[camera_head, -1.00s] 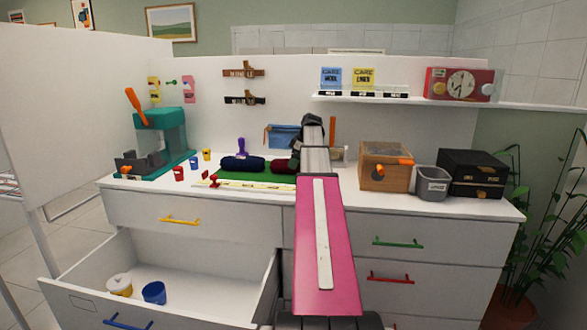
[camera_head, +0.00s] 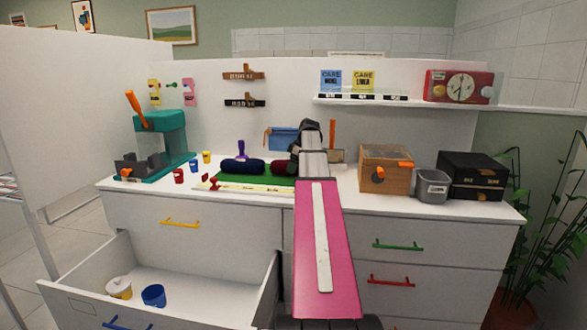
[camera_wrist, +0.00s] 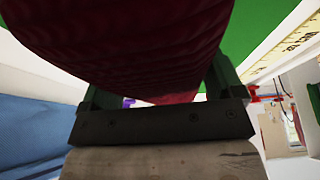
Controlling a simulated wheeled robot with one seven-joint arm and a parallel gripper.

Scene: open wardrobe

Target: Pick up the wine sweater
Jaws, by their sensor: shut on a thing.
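The wine sweater (camera_head: 282,167) is a dark red roll, partly hidden behind my arm in the head view, over the right part of the green mat (camera_head: 256,181). In the wrist view the wine sweater (camera_wrist: 135,45) fills the upper middle, between the two fingers. My gripper (camera_wrist: 160,90) is shut on it. The fingertips are hidden by the knit. I cannot tell whether the sweater is clear of the mat. A dark navy roll (camera_head: 242,166) lies on the mat to its left.
A blue box (camera_head: 284,138) stands behind the mat. A wooden box (camera_head: 385,169) and a grey bin (camera_head: 432,184) stand to the right. A teal machine (camera_head: 160,140) is at the left. A lower drawer (camera_head: 200,297) is open, holding two small tubs.

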